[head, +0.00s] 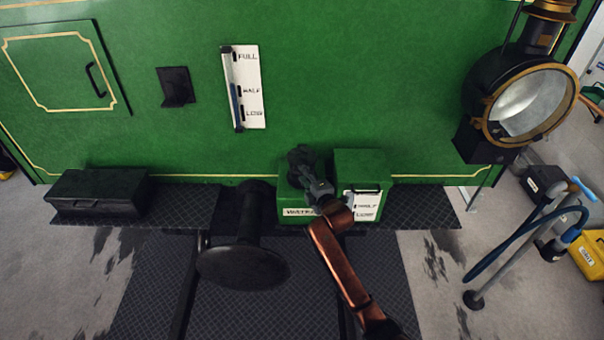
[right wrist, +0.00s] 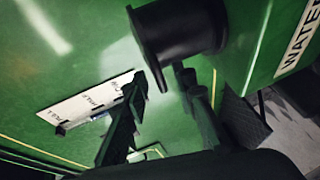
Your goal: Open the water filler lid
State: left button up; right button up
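The water filler (head: 284,203) is a green box with a "WATER" label, on the dark ledge against the green tram side. In the right wrist view its green body (right wrist: 238,75) and label are at the right, and a black round knob (right wrist: 175,30) stands out from it. My right gripper (head: 304,168) is over the top of the box and hides much of its lid. In the right wrist view the fingers (right wrist: 163,82) are apart, close to the knob, with nothing seen between them. I cannot tell whether they touch it. The lid appears shut. My left gripper is not in view.
A second green box (head: 360,164) with a level label stands right beside the filler. A black buffer (head: 243,268) juts out left of it. A black box (head: 98,190) lies on the ledge further left. A lamp (head: 525,100) hangs at right, above a hand pump (head: 520,235).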

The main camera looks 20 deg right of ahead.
jog(key=shift+x, duration=1.05)
grip_shut()
